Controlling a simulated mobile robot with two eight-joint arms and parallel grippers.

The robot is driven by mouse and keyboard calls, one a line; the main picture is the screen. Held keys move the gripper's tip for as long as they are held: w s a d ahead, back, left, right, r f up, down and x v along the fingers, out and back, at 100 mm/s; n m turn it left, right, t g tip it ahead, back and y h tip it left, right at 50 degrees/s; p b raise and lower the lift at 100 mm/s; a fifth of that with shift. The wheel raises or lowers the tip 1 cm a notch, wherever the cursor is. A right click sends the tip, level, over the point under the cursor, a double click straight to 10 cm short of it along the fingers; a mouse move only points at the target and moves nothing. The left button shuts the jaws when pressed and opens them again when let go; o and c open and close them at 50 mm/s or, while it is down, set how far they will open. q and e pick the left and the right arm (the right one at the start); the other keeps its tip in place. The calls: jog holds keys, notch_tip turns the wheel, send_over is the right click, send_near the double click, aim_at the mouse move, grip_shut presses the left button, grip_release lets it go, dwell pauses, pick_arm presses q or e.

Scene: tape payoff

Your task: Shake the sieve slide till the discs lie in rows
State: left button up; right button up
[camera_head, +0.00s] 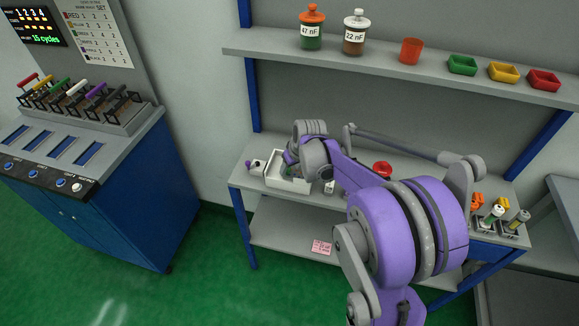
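A shallow white tray (283,185) stands on the left part of the grey workbench in the head view. My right gripper (289,160) is over this tray, at the end of my purple arm. Its fingers are small and partly hidden by my own wrist, so I cannot tell whether they are open or shut, or on what. Something small and green shows under the wrist inside the tray. I cannot make out a sieve slide or discs for certain. My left gripper is not in view.
A small purple and white item (254,167) stands left of the tray. A red round thing (382,168) is behind my arm. Jars, a cup and coloured bins line the shelf (380,71) above. A blue cabinet (145,200) with levers stands left; green floor lies free between.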

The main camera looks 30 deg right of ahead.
jog(key=shift+a, duration=0.1)
jog(key=shift+r, duration=0.2)
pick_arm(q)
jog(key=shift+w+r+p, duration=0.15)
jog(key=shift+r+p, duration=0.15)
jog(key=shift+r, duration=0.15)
pick_arm(e)
jog(key=v, duration=1)
jog(key=shift+s+r, duration=0.15)
jog(key=shift+s, duration=0.05)
jog(key=b+x, duration=0.1)
jog(key=x, duration=0.2)
jog(key=b+x, duration=0.2)
jog(key=x, duration=0.2)
jog(key=b+x, duration=0.2)
jog(key=x, duration=0.2)
jog(key=shift+w+a+r, duration=0.1)
jog(key=shift+w, duration=0.15)
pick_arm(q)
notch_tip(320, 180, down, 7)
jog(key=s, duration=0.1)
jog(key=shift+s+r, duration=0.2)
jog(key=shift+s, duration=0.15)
